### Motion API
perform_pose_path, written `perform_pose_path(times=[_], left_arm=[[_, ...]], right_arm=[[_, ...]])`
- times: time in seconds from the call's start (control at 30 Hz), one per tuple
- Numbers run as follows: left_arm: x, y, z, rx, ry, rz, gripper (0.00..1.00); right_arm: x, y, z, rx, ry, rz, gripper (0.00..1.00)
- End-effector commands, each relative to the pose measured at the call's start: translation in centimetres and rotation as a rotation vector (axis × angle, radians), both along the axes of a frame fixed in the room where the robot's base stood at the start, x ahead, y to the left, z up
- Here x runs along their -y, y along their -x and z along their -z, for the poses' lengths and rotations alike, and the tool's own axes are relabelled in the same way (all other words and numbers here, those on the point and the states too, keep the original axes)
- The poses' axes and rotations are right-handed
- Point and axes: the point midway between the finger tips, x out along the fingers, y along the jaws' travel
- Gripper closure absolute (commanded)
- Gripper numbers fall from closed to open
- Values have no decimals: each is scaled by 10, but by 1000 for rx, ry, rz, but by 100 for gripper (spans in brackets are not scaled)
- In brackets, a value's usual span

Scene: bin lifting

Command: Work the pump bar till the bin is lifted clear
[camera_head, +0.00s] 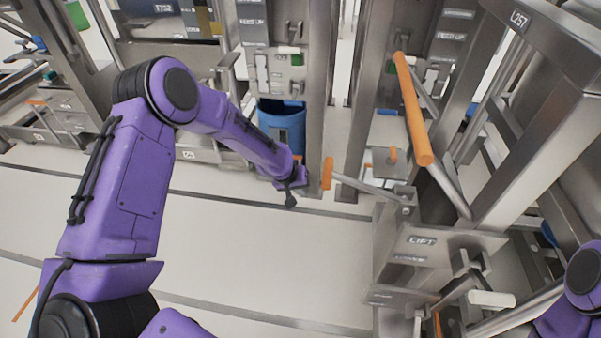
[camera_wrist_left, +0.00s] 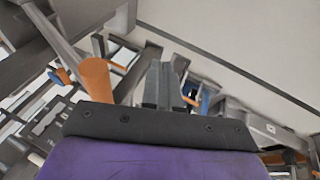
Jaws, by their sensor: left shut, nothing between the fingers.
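My purple left arm reaches in from the left, and its dark left gripper (camera_head: 291,199) is shut and empty. A short orange grip (camera_head: 327,173) on the end of a grey bar is just right of the gripper, apart from it in the picture. The bar (camera_head: 365,186) runs right to the unit marked LIFT (camera_head: 422,241). In the left wrist view, the shut fingers (camera_wrist_left: 162,85) point away, with a thick orange cylinder (camera_wrist_left: 97,78) left of them. A blue bin (camera_head: 283,127) stands behind the arm, partly hidden. My right gripper is outside the view.
A long orange bar (camera_head: 412,108) slants across the upper right, in front of steel posts. A steel frame (camera_head: 540,130) fills the right side. A white cylinder (camera_head: 491,298) sticks out at lower right. The pale floor (camera_head: 260,250) is open in the middle.

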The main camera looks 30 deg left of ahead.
Motion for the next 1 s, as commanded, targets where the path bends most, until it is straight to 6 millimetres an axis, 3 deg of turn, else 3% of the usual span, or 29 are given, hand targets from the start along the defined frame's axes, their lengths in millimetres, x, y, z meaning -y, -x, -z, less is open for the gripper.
perform_pose_path(times=[0.1, 0.17, 0.3, 0.4, 0.53, 0.6, 0.7, 1.0], left_arm=[[20, 62, 56, -41, -15, -42, 100], [25, 97, 79, -55, -35, -75, 100], [21, 189, 117, -88, -119, -151, 100], [7, 254, 126, -103, -209, -199, 100], [-15, 318, 119, -112, -326, -236, 100], [-25, 341, 112, -111, -376, -245, 100], [-33, 357, 105, -107, -418, -252, 100], [-36, 362, 102, -102, -432, -257, 100]], right_arm=[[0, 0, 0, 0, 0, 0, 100], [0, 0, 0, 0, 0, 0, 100], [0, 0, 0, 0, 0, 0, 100], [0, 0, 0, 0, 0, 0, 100], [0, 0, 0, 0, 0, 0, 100], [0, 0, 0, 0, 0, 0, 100], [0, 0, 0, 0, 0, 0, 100], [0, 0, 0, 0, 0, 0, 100]])
